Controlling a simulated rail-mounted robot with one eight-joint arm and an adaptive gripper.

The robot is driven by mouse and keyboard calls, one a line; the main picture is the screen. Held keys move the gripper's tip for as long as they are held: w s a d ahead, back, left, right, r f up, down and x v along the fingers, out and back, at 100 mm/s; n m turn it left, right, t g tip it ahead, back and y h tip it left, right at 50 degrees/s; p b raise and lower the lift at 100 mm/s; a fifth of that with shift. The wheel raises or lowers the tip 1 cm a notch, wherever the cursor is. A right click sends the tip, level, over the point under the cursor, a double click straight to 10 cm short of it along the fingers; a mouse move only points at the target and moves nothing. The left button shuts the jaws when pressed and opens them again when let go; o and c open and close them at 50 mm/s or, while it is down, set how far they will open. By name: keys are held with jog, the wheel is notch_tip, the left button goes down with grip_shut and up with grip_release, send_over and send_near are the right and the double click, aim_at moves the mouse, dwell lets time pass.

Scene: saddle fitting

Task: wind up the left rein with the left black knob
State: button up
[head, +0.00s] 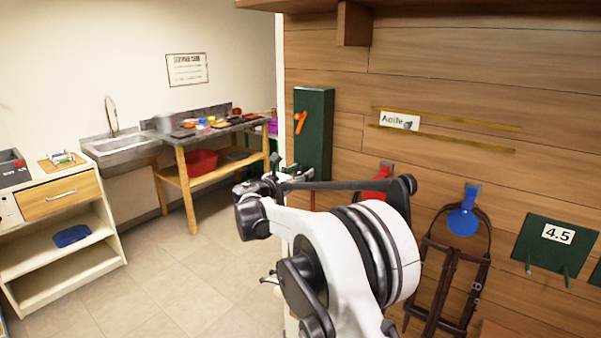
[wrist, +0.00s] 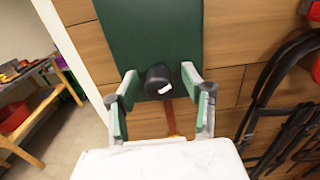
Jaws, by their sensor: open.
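The black knob (wrist: 158,80) has a white mark on its face and sits at the lower part of a green wall panel (wrist: 150,30). The panel also shows in the head view (head: 314,130). My gripper (wrist: 160,77) is open, with one green-padded finger on each side of the knob. I cannot tell whether the pads touch it. A reddish-brown strap (wrist: 171,118), perhaps the left rein, hangs below the knob. In the head view my arm hides the knob and most of the gripper.
Dark leather tack (head: 440,270) hangs from a blue holder (head: 464,215) right of my arm. A red holder (head: 377,180) is partly behind my arm. A workbench (head: 215,135) and a sink (head: 125,144) stand at the left. The floor (head: 170,270) between is clear.

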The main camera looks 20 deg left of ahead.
jog(key=shift+c, duration=0.3)
grip_shut()
